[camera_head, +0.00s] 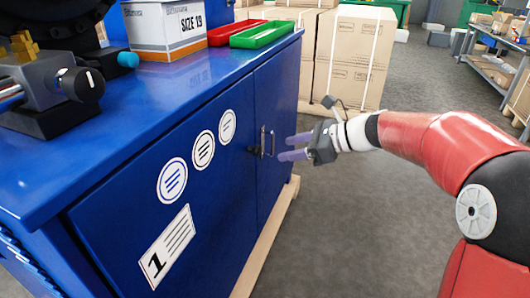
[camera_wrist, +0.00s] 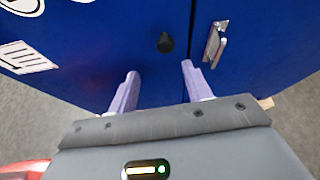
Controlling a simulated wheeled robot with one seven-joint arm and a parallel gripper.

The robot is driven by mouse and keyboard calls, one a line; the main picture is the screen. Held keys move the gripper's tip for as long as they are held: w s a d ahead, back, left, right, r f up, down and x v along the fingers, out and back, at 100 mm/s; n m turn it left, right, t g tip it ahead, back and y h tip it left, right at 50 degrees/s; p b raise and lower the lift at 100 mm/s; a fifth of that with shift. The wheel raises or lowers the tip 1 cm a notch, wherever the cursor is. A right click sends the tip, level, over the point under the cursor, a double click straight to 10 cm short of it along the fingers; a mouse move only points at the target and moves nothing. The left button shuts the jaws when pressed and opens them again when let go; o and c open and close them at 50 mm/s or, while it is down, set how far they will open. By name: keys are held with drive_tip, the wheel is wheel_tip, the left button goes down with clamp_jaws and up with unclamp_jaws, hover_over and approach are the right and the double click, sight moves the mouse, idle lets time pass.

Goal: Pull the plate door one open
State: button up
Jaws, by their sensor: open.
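The plate door one (camera_head: 130,210) is the near left door of a blue cabinet, with a white plate marked 1 (camera_head: 166,247) and three round white labels. It looks shut. A black knob (camera_wrist: 165,42) sits near its right edge, by the seam. It also shows in the head view (camera_head: 254,150). A metal handle (camera_wrist: 215,42) is on the neighbouring right door (camera_head: 278,100). My gripper (camera_head: 287,147) is open and empty, its purple fingers pointing at the cabinet front. In the wrist view the fingertips (camera_wrist: 159,70) lie either side of the knob's line, apart from it.
Cardboard boxes (camera_head: 350,60) stand behind. The grey floor (camera_head: 350,230) before the doors is clear.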

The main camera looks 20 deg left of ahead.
sight(260, 150)
drive_tip(key=shift+m+y, duration=0.4)
drive_tip(key=x, duration=0.6)
drive_tip(key=w+x, duration=0.1)
drive_tip(key=x, duration=0.1)
drive_tip(key=shift+a+b, duration=0.3)
drive_tip(key=shift+a, duration=0.05)
clamp_jaws()
